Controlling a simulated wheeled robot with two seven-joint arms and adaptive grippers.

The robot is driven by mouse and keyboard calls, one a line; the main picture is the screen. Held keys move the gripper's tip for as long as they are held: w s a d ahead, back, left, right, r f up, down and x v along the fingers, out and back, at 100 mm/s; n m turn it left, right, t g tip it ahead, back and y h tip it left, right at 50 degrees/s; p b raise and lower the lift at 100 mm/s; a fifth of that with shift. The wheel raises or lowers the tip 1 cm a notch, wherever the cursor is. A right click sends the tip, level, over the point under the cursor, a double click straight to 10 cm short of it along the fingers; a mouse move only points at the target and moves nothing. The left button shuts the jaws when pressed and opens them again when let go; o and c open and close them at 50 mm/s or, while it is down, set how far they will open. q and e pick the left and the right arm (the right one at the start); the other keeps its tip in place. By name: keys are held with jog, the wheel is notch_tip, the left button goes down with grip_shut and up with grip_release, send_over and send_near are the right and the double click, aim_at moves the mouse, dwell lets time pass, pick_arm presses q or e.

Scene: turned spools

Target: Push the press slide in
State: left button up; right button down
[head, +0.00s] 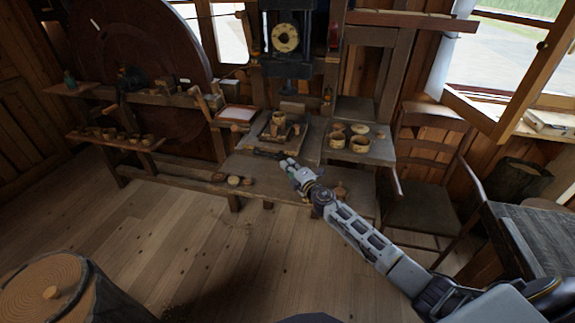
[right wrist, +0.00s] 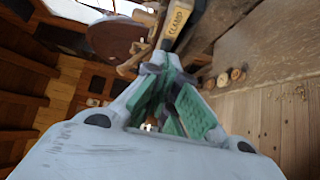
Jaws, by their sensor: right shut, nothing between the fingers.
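The press (head: 290,65) stands at the back centre of the head view, with a pale round disc (head: 285,38) on its dark head. What looks like the press slide (head: 268,140) is the dark piece low in front of it, with a turned wooden piece (head: 279,118) on it. My right gripper (head: 285,162) is shut and empty, just in front of the slide. I cannot tell whether it touches. In the right wrist view, the green-padded fingers (right wrist: 160,70) point at a wooden piece lettered "CLAMP" (right wrist: 178,20). My left gripper is out of view.
Several wooden cups and rings (head: 360,143) sit on the side board to the right. A few round pieces (head: 233,180) lie at the bench's left front. A chair (head: 430,185) stands to the right. The floor (head: 190,235) in front is mostly clear.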

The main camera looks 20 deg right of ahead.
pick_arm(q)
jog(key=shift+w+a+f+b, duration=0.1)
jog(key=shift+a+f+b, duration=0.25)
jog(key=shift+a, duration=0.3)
pick_arm(e)
jog(key=s+d, duration=0.1)
jog(key=s, duration=0.7)
jog(key=shift+s+d, duration=0.4)
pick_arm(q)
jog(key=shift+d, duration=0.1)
